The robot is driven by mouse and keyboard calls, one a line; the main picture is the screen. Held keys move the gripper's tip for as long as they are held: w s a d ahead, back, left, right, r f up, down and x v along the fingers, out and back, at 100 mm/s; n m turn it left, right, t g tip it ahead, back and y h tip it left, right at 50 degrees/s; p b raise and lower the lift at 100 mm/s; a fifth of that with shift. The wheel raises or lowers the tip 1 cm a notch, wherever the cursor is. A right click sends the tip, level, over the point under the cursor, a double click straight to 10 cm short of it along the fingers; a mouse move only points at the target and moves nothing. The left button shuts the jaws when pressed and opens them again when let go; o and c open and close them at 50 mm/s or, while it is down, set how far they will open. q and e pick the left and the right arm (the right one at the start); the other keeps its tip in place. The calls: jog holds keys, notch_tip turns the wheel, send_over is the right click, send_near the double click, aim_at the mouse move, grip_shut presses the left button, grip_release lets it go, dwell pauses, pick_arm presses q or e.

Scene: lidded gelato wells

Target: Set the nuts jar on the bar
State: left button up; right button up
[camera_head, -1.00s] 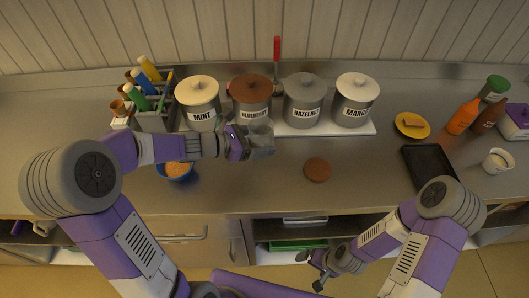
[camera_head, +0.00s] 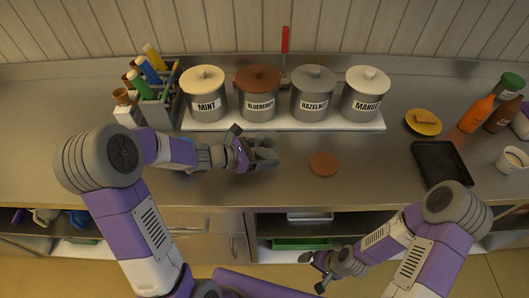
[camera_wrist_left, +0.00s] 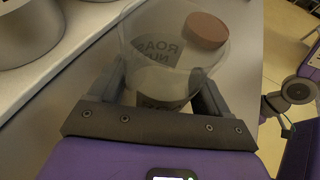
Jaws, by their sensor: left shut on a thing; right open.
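The nuts jar (camera_wrist_left: 150,55) is a clear, see-through vessel with a partly readable label in the left wrist view. My left gripper (camera_wrist_left: 160,92) is shut on it, one finger on each side. In the head view the left gripper (camera_head: 258,154) and jar are over the steel bar (camera_head: 375,150), in front of the blueberry well. I cannot tell whether the jar's base touches the bar. A round brown disc (camera_head: 324,164) lies on the bar to the right of the jar. My right gripper (camera_head: 322,268) is open and empty, low in front of the counter.
Lidded wells labelled mint (camera_head: 205,95), blueberry (camera_head: 260,95), hazelnut (camera_head: 313,95) and mango (camera_head: 364,95) stand on a white base behind. A tool caddy (camera_head: 150,100) is at left. A black tray (camera_head: 441,164) and yellow plate (camera_head: 423,122) are at right. Bar between disc and tray is clear.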

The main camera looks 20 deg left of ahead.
pick_arm(q)
jog(key=o, duration=1)
jog(key=shift+f, duration=0.15)
jog(key=shift+r, duration=0.2)
jog(key=shift+s+a+r+p, duration=0.1)
jog(key=shift+a+r+p, duration=0.1)
jog(key=shift+a+p, duration=0.1)
jog(key=p+v, duration=0.2)
jog(key=v, duration=0.9)
jog(key=shift+s+p, duration=0.2)
jog(key=shift+p, duration=0.1)
